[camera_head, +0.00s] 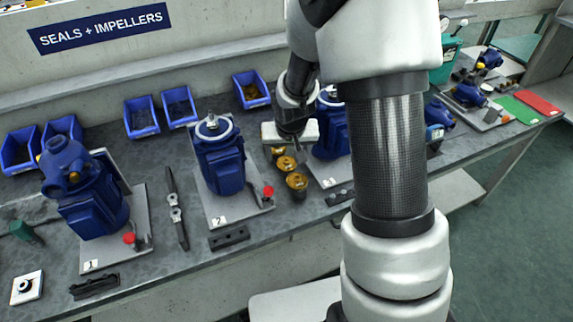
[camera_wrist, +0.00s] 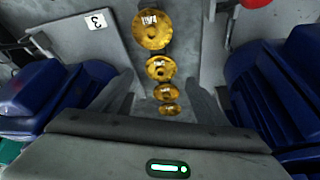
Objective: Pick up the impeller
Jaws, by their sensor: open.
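Several brass-coloured impellers stand in a row on the bench between the second and third pumps. In the head view the nearest impeller (camera_head: 297,181) is clear and another (camera_head: 286,163) sits behind it. In the wrist view the row runs from a large impeller (camera_wrist: 152,30) at the top, through a second (camera_wrist: 159,68), to smaller-looking ones (camera_wrist: 168,93) lower down. They carry small white labels that I cannot read. My gripper (camera_wrist: 160,92) is open and empty, with its fingers on either side of the row. Its fingertips are not clear in the head view.
Blue pump 2 (camera_head: 220,160) and blue pump 3 (camera_head: 331,135) stand on grey plates close on either side of the row. Pump 1 (camera_head: 92,205) is at the left. Blue bins (camera_head: 142,117) line the back. A dark block (camera_head: 229,238) lies near the front edge.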

